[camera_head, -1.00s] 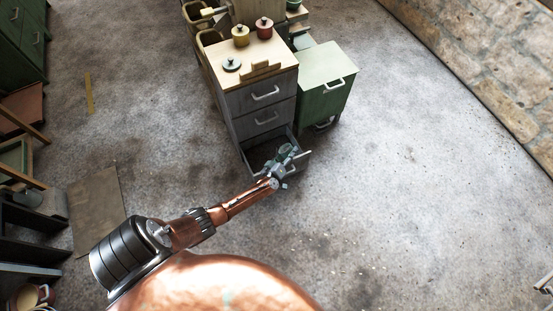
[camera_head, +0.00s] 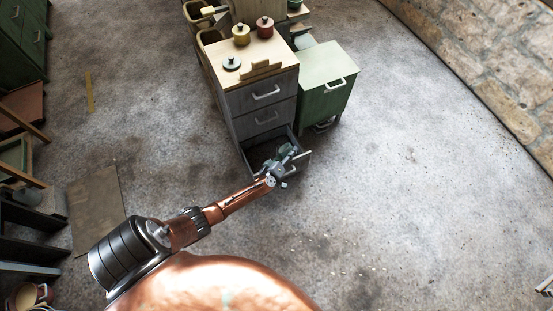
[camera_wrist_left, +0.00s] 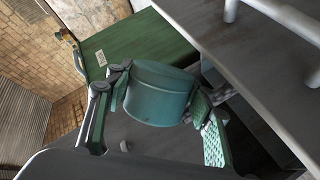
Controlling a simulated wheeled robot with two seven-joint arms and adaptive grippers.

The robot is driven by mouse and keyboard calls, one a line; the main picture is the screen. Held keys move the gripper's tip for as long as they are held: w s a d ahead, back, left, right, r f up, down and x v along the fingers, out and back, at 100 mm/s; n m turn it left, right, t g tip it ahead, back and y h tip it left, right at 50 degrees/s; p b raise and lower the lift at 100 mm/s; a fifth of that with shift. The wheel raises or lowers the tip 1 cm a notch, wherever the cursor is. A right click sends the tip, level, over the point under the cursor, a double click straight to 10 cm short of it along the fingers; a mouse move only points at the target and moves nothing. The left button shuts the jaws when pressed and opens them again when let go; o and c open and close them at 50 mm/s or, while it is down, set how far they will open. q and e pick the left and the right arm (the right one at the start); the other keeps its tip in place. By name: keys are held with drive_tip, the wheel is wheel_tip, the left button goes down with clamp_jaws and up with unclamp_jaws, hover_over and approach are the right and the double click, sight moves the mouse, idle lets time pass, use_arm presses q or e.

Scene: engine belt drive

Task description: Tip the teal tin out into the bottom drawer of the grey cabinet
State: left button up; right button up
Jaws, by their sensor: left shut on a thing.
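The grey cabinet (camera_head: 262,105) has its bottom drawer (camera_head: 253,160) pulled out. My left gripper (camera_head: 284,159) is over this open drawer, shut on the teal tin (camera_head: 287,149). In the left wrist view, the gripper (camera_wrist_left: 158,98) has its fingers on either side of the tin (camera_wrist_left: 160,90). The tin is seen from its side there, above the dark grey drawer (camera_wrist_left: 165,145); its mouth is not visible. The tin looks tilted in the head view, but the gripper partly hides it. Small pale bits show beside the fingers; I cannot tell what they are. My right gripper is not seen.
A yellow pot (camera_head: 241,37), a red pot (camera_head: 264,28) and a grey lid (camera_head: 231,64) are on the cabinet top. A green cabinet (camera_head: 326,85) stands close on the right. The floor right of the cabinets is clear. Dark furniture lines the left edge.

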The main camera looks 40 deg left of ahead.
use_arm(q)
drive_tip(key=shift+r+n+h, duration=0.25)
drive_tip(key=shift+n+h, duration=0.05)
drive_tip(key=shift+n, duration=0.1)
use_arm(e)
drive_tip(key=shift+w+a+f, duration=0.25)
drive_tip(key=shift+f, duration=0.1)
use_arm(q)
drive_tip(key=shift+a+r+n+b, duration=0.15)
drive_tip(key=shift+n+b, duration=0.15)
drive_tip(key=shift+b, duration=0.2)
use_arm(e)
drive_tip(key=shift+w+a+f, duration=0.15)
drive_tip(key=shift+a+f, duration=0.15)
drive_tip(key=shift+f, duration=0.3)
use_arm(q)
drive_tip(key=shift+r+h, duration=0.1)
drive_tip(key=shift+h, duration=0.2)
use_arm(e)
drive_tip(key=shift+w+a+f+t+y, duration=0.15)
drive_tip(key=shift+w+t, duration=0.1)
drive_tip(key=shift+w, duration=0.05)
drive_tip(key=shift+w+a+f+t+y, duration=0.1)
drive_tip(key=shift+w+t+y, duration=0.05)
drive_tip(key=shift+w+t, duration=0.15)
use_arm(q)
drive_tip(key=shift+n, duration=0.3)
